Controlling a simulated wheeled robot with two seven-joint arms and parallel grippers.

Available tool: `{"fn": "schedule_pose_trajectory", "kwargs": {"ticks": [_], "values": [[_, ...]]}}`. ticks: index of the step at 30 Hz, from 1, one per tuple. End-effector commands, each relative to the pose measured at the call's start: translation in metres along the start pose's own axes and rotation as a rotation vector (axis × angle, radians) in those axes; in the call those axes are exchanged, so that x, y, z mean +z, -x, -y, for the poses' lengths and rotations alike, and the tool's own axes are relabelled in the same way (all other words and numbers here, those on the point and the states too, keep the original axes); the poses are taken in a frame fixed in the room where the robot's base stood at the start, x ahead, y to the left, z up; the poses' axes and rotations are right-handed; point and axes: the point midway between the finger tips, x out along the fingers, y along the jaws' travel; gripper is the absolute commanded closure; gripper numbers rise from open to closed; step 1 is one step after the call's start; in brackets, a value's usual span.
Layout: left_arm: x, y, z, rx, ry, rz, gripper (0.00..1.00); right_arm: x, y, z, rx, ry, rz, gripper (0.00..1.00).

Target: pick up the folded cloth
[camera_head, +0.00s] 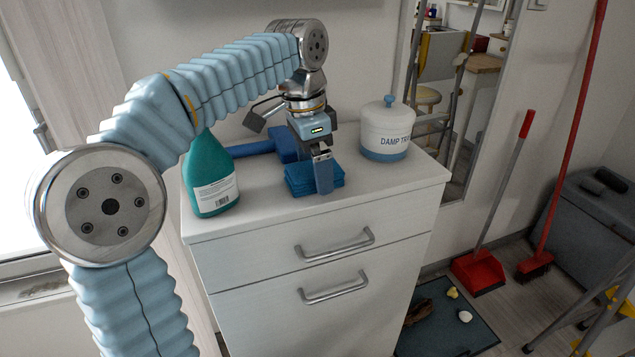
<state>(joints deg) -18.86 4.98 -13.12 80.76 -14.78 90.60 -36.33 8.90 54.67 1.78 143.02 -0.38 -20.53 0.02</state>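The folded cloth (302,182) is a small stack of blue layers lying on the white cabinet top near its front edge. My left gripper (322,172) comes down from above at the cloth. One finger stands in front of the cloth's right part and hides some of it. The other finger is hidden, so I cannot tell whether the gripper is open or closed on the cloth. My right gripper is not in view.
A teal bottle (211,185) stands to the left on the cabinet top (260,215). A blue-handled tool (250,149) lies behind the cloth. A white canister (387,128) with a blue base stands at the back right. The front right of the top is clear.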

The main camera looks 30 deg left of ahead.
Motion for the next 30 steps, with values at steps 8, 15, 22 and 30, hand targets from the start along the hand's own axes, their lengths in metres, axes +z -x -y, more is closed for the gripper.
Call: {"fn": "schedule_pose_trajectory", "kwargs": {"ticks": [8,15,22,30], "values": [[-0.0007,-0.0074,0.0044,-0.001,0.002,0.000,0.00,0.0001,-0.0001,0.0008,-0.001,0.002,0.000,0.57],[-0.0007,-0.0071,0.0042,-0.001,0.002,0.000,0.32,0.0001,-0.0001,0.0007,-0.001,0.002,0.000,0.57],[-0.0007,-0.0069,0.0041,-0.001,0.002,-0.001,0.56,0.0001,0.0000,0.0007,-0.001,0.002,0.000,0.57],[-0.0017,-0.0019,0.0044,-0.002,0.002,-0.001,0.56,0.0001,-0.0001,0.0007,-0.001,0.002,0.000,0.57]]}}
